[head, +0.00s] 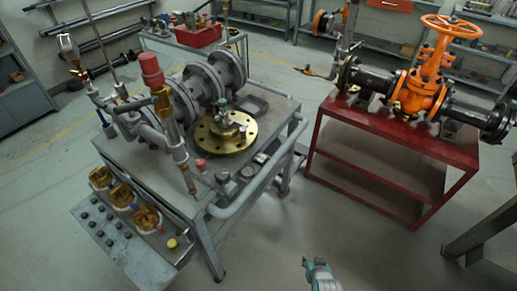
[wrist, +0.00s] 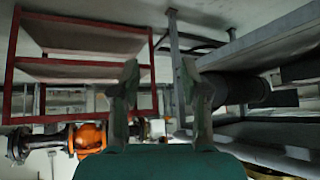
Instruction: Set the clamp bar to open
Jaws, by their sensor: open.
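I cannot single out a clamp bar for certain in either view. In the head view, a brass flange (head: 207,134) with small fittings on top lies on the grey workbench (head: 202,175). Several yellow-brown clamp-like parts (head: 121,194) sit in a row at the bench's lower left, by a grey panel with dark knobs (head: 113,232). The orange gate valve (head: 417,93) with its handwheel (head: 451,26) stands on a red stand (head: 385,143). My gripper (wrist: 160,82) is open and empty in the wrist view, its fingers apart, touching nothing visible. My teal arm end shows low in the head view.
The wrist view looks upside down, with the red stand (wrist: 80,70) at left and dark cylinders (wrist: 235,90) at right. Grey flanged pipework (head: 205,85) and a red-capped fitting (head: 152,70) rise from the bench. Floor (head: 290,225) between bench and stand is clear.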

